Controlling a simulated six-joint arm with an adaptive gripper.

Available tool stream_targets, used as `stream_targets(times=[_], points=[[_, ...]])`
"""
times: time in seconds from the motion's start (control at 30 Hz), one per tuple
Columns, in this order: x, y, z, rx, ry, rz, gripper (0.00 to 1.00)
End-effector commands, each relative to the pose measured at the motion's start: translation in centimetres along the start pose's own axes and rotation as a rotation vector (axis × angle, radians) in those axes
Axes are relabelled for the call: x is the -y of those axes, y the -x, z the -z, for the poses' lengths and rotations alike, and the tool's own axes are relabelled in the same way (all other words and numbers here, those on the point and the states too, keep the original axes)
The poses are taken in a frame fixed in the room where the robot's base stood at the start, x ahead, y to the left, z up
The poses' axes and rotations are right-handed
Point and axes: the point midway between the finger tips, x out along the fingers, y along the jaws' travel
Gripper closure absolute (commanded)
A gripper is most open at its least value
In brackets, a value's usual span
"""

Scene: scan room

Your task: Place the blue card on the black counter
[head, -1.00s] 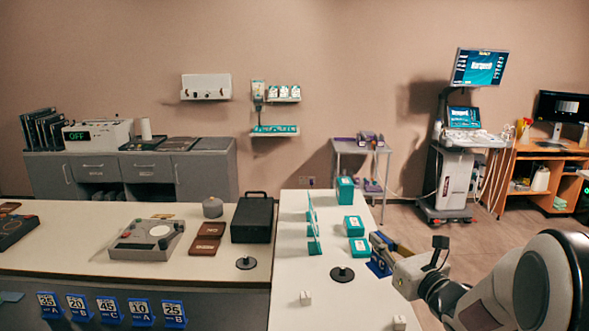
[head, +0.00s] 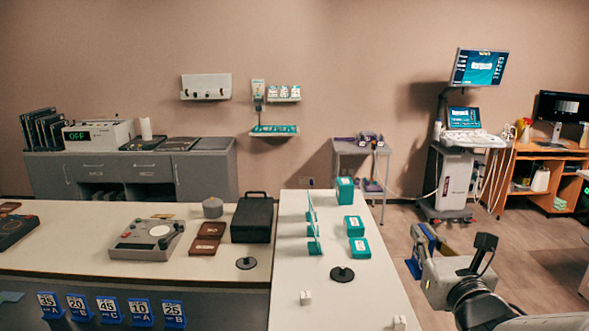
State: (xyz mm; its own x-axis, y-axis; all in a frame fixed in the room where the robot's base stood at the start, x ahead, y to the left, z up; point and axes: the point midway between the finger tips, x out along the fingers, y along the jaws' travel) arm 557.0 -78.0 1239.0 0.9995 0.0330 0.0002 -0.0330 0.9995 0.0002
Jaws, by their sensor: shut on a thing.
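My gripper (head: 424,256) is at the right in the head view, over the floor beyond the right edge of the white counter arm. It is shut on a blue card (head: 429,235), which is tilted and partly hidden by the fingers. Its face cannot be read. Several blue number cards (head: 111,310) stand along the dark front of the left counter (head: 60,255), which has a pale top. I see no counter with a clearly black top; a grey cabinet counter (head: 205,170) stands against the back wall.
Teal boxes (head: 358,248), a clear upright panel (head: 313,225), a black disc stand (head: 342,274) and small white blocks (head: 305,298) are on the white counter arm (head: 375,300). A black case (head: 252,220) stands left of them. A scanner cart (head: 455,185) stands behind my gripper.

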Motion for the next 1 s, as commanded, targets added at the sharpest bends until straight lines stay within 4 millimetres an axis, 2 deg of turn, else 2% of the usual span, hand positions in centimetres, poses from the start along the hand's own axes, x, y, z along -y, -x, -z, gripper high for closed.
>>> stream_targets(times=[0.3,0.63,0.8,1.0], points=[[-0.3,3.1,-3.5,0.005,0.003,0.028,1.0],[-0.9,5.3,-7.0,0.004,0.002,0.032,1.0],[-1.0,5.8,-7.9,0.002,0.001,0.033,1.0],[-1.0,5.8,-8.0,0.001,0.0,0.033,1.0]])
